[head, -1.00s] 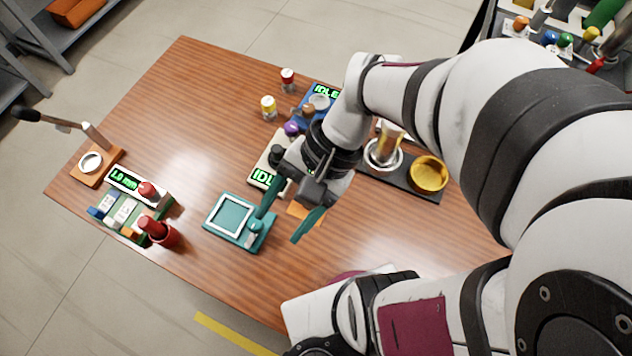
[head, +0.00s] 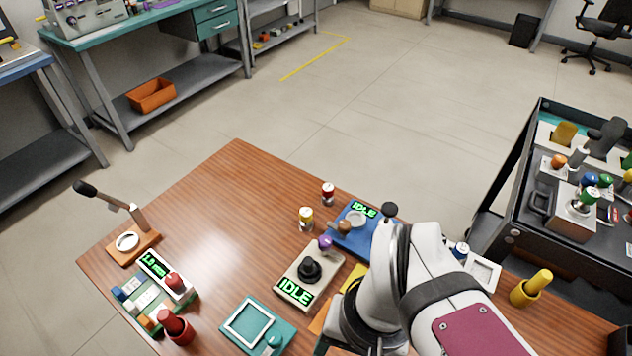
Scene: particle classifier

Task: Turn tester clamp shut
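I cannot tell for sure which part is the tester clamp. A beige box (head: 296,293) with a green "IDLE" display carries a black knob (head: 310,268). A teal plate (head: 246,315) with a white square frame and a small teal knob (head: 272,343) lies at the bottom edge. A blue unit (head: 361,243) also reads "IDLE" and has a round grey dish and a brown knob. My gripper (head: 322,345) is at the bottom edge, right of the teal plate.
A lever press (head: 135,245) and a gauge reader (head: 165,275) stand at the table's left. A red holder (head: 175,327) is in front of them. Small red-capped (head: 328,193) and yellow-capped (head: 306,219) jars stand behind. The table's (head: 220,195) back left is bare.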

